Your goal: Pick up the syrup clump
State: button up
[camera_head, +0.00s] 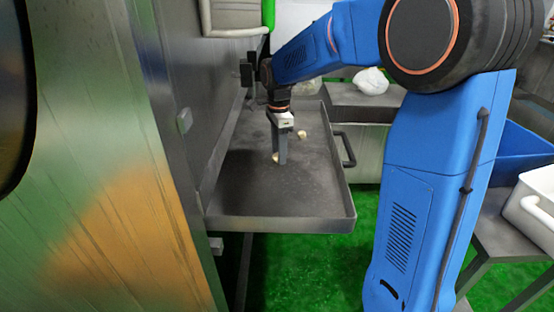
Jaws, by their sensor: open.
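Two small beige clumps lie on a dark metal tray (310,195). One syrup clump (275,158) is right at my gripper's fingertips and partly hidden by them. The other clump (302,134) lies a little farther back and to the right. My gripper (280,160) points down over the tray with its tips low, close to its surface. The gap between the fingers is hard to see from this side, but the jaws are open. I cannot tell whether the fingers touch the near clump.
A large metal machine wall (100,150) stands along the tray's left side. The tray has a raised rim and a dark handle (344,150) on its right. A white bundle (371,81) lies on a counter behind. A blue bin (525,145) and white container (530,205) stand right.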

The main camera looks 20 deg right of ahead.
jog(key=shift+f, duration=0.55)
jog(key=c, duration=1.1)
